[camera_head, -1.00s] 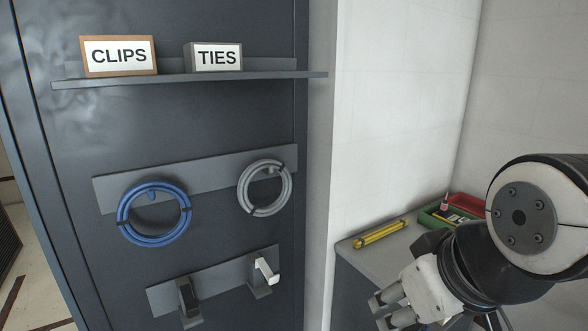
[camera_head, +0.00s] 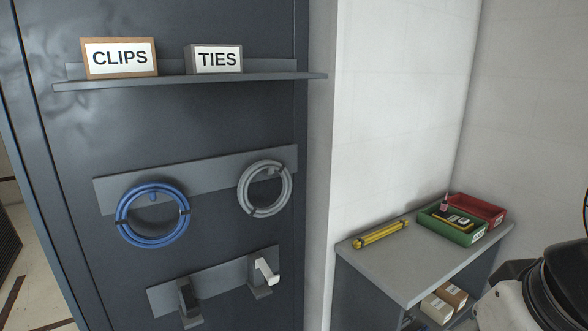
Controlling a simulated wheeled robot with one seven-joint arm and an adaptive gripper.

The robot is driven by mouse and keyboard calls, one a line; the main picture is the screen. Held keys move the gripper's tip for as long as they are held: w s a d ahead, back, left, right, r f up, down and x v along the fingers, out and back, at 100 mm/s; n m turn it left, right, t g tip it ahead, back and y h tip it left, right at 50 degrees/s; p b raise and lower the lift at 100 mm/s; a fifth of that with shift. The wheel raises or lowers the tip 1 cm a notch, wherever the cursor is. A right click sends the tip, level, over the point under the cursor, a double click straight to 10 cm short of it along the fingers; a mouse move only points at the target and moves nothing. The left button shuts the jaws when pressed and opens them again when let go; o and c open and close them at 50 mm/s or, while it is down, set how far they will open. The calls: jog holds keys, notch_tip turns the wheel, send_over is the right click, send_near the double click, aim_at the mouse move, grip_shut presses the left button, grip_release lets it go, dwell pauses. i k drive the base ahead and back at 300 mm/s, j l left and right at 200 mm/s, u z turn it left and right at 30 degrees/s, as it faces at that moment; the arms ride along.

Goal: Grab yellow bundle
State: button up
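A yellow bundle (camera_head: 381,234), long and thin, lies on the back left part of the grey tabletop, close to the white wall. It has a darker band near each end. Nothing touches it. Part of my arm shows dark at the lower right edge of the head view. My gripper itself is out of view, so its state does not show.
The grey table (camera_head: 408,272) also bears a green tray (camera_head: 462,238) with items in it and a red tray (camera_head: 492,217). Boxes (camera_head: 437,307) sit below. A dark cabinet at left carries a blue coil (camera_head: 120,222), a grey coil (camera_head: 243,190) and a shelf (camera_head: 190,80) with labelled boxes.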

aim_at(361, 241)
jog(key=i+l, duration=0.55)
jog(key=i+l+z, duration=0.1)
jog(key=i+l, duration=0.45)
jog(key=i, duration=0.2)
